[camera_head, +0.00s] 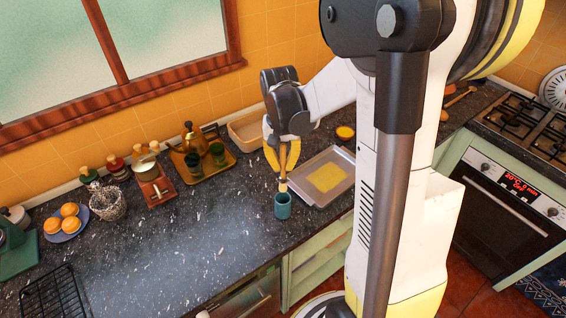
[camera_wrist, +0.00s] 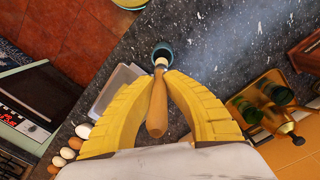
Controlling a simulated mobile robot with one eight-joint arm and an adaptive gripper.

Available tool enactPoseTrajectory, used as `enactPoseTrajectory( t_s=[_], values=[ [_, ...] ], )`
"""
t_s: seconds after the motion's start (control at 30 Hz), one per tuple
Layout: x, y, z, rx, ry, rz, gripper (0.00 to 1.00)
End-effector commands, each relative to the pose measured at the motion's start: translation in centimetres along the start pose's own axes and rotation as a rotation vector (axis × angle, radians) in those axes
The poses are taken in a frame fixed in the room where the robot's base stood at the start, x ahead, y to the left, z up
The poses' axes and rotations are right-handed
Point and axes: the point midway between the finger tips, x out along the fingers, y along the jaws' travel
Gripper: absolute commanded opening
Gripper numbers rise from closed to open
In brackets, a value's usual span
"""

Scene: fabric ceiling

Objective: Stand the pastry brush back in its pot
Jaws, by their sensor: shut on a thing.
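The pastry brush (camera_head: 283,179) has a wooden handle and a pale lower end. It hangs nearly upright, handle up, and its handle (camera_wrist: 158,105) points toward the camera in the wrist view. My gripper (camera_head: 283,163) has its yellow fingers shut on the brush; they also show in the wrist view (camera_wrist: 163,77). The teal pot (camera_head: 283,207) stands on the dark counter directly below the brush. The brush's lower end meets the pot's mouth (camera_wrist: 163,49) in both views. The bristles are hidden, and I cannot tell how far inside they are.
A metal tray (camera_head: 311,200) with a yellow sheet lies close to the right of the pot. The counter (camera_head: 190,240) left of the pot is clear. The counter's front edge is near.

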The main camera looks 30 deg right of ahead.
Motion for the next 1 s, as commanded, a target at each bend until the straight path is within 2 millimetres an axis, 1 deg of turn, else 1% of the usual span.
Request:
enactPoseTrajectory(
  t_s=[0.03,0.5,0.8,1.0],
  values=[
    [0.8,0.0,0.0,0.000,0.000,0.000,0.00],
    [4.9,-0.2,-0.1,0.000,0.000,0.000,0.00],
    [7.6,-0.2,-0.1,0.000,0.000,0.000,0.00],
    [8.9,-0.3,-0.1,0.000,0.000,0.000,0.00]
  ],
)
